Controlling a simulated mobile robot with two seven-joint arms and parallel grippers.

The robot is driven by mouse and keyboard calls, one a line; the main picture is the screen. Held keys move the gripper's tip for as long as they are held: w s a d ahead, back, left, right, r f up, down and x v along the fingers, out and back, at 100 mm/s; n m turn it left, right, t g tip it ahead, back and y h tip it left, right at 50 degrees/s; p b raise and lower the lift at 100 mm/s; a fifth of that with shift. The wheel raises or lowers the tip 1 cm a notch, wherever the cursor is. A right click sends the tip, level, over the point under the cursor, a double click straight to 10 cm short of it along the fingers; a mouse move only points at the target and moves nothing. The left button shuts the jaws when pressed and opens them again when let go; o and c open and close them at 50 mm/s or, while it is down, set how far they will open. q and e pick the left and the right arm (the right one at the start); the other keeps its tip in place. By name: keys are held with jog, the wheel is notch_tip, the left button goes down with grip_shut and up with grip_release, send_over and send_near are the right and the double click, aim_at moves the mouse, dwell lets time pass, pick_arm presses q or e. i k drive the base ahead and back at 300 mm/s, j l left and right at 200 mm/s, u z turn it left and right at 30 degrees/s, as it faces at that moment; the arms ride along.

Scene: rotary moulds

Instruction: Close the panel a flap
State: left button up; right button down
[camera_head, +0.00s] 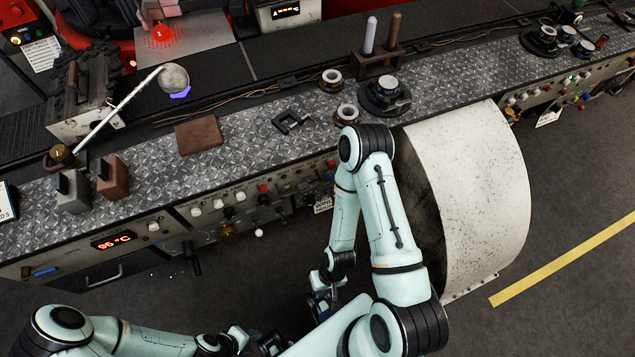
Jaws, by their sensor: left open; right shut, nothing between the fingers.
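A large pale, speckled curved panel (475,190) stands out from the front of the console at the right. It seems to be the flap and it stands open; its dark inner side shows at its left edge, partly hidden behind my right arm. My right gripper (322,306) hangs low in front of the console, left of the panel and apart from it. It is shut and empty. My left gripper (268,345) is at the bottom edge, further left and away from the panel. It is open, with its fingers small and partly cut off.
The console's metal top (240,150) holds a brown block (199,135), a black clamp-like part (292,122), round fittings and a rod stand (378,63). Knobs and a temperature display (113,241) line its front. The dark floor has a yellow line (565,258) at right.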

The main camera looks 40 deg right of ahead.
aim_at(300, 187)
jog(key=l+z, duration=0.15)
jog(key=z, duration=0.8)
jog(key=k+j+u, duration=0.1)
jog(key=k+j, duration=0.05)
